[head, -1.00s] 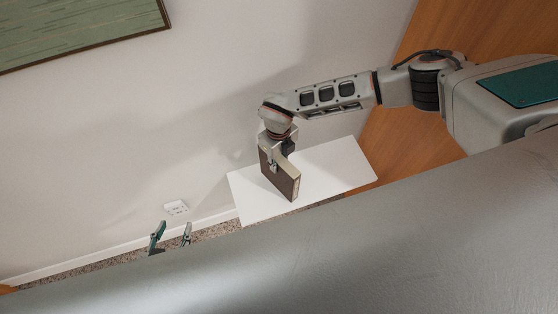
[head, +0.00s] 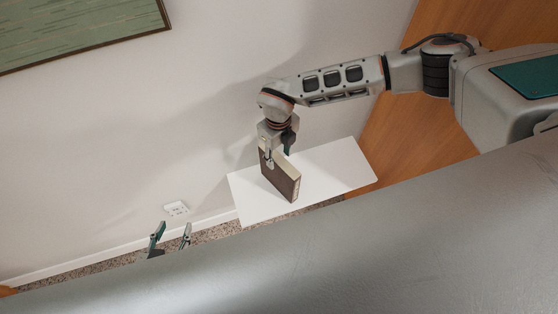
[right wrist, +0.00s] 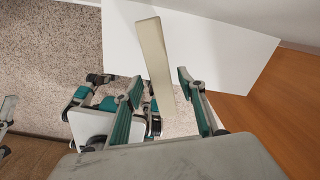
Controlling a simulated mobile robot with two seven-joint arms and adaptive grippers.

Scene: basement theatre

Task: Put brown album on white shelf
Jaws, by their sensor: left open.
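The brown album (head: 279,181) stands upright on its edge on the white shelf (head: 338,172) in the head view. In the right wrist view its cream page edge (right wrist: 155,55) lies over the white shelf (right wrist: 225,50). My right gripper (head: 278,155) is just above the album's top. Its fingers (right wrist: 159,83) are spread on either side of the album, with gaps showing in the right wrist view. My left gripper (head: 172,232) is open and empty, low at the left, away from the shelf; its lower part is hidden.
A large grey surface (head: 350,250) fills the foreground and hides part of the floor. A wall socket (head: 176,208) and a framed green picture (head: 80,30) are on the pale wall. The shelf is bare around the album.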

